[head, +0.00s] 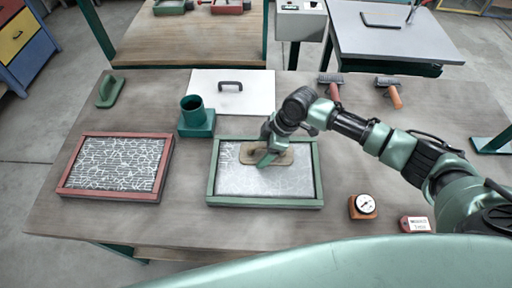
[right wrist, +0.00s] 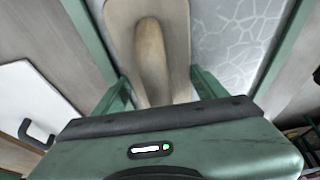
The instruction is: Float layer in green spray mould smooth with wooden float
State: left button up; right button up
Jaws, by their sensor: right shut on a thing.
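The green spray mould (head: 212,178) lies on the near middle of the table, holding a grey-white layer (head: 245,184). The layer has a pale web of fibre lines, clearest on the right; the web also shows beside the float in the right wrist view (right wrist: 238,42). The wooden float (head: 286,157) is over the far middle part of the layer; whether it touches cannot be told. My right gripper (head: 266,156) is shut on its handle, which lies between the fingers in the right wrist view (right wrist: 150,62). My left gripper is not in view.
A red mould (head: 66,191) with webbed fill lies left. A green cup on a block (head: 195,120), a lidlike white board (head: 258,88) and a green float (head: 110,91) are behind. Two rollers (head: 331,86) (head: 392,91) lie back right. A gauge (head: 364,206) and labelled box (head: 415,224) stand near right.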

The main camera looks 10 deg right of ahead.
jog(key=shift+d, duration=0.75)
jog(key=shift+s+d+f+p, duration=0.1)
jog(key=shift+s+d+p, duration=0.1)
jog(key=shift+d, duration=0.5)
jog(key=shift+s+d+f+p, duration=0.15)
jog(key=shift+s+d, duration=0.1)
jog(key=shift+d, duration=0.45)
jog(key=shift+s+d+p, duration=0.15)
jog(key=shift+s+d, duration=0.05)
jog(key=shift+d, duration=0.5)
notch_tip(320, 180, up, 5)
jog(key=p, duration=0.4)
jog(key=shift+w, duration=0.15)
jog(key=shift+a+r, duration=0.15)
jog(key=shift+r, duration=0.9)
